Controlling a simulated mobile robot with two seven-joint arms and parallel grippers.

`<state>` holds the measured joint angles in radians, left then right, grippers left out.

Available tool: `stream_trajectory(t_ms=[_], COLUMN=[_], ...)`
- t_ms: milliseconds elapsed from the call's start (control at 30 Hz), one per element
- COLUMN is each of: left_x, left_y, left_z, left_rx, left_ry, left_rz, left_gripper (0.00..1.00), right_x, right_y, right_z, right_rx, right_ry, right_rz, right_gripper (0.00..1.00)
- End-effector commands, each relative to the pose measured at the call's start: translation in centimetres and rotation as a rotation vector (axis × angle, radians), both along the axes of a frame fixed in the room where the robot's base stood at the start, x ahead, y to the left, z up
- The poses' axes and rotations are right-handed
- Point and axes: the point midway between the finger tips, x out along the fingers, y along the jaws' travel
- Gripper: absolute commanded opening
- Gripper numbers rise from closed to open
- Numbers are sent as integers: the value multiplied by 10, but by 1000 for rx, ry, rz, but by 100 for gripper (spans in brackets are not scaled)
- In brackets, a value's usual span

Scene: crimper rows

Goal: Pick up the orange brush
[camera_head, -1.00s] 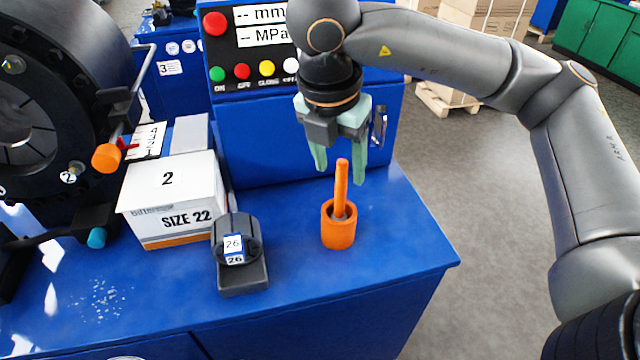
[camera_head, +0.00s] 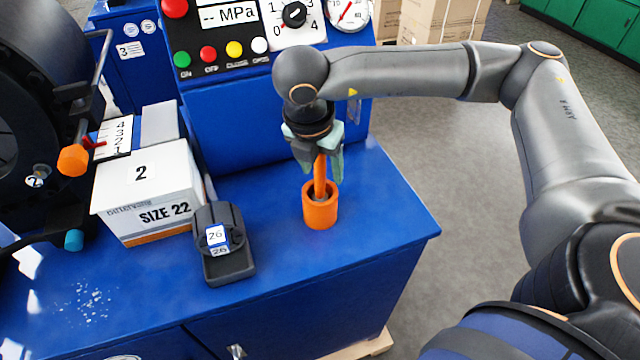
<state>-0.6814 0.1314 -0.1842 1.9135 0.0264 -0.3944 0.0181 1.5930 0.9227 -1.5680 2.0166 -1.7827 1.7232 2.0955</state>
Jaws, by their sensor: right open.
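The orange brush (camera_head: 320,179) stands upright in an orange cup (camera_head: 320,212) on the blue cabinet top. Its handle sticks up out of the cup. My right gripper (camera_head: 322,172) points down over the cup, with its pale green fingers on either side of the upper handle. The fingers are open, and the top of the handle is hidden between them. My left gripper is not in view.
A white box marked SIZE 22 (camera_head: 151,192) stands farther left. A control panel (camera_head: 225,42) rises behind. The blue top (camera_head: 345,262) is clear in front of the cup.

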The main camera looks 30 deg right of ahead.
Motion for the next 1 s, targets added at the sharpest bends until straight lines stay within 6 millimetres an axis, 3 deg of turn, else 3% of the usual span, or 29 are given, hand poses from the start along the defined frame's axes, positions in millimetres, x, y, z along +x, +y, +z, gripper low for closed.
stream_trajectory(t_ms=[133,400,933,1000], left_x=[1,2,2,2], left_y=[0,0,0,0], left_z=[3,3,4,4], left_rx=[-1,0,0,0], left_ry=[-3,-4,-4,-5], left_rz=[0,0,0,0], left_gripper=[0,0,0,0], right_x=[2,3,3,3], right_y=[-4,-4,-4,-4], right_z=[-15,-18,-18,-18], right_rx=[0,1,1,1], right_ry=[0,-1,-1,-1], right_rz=[-1,-1,-1,-1], right_gripper=[61,60,1,0])
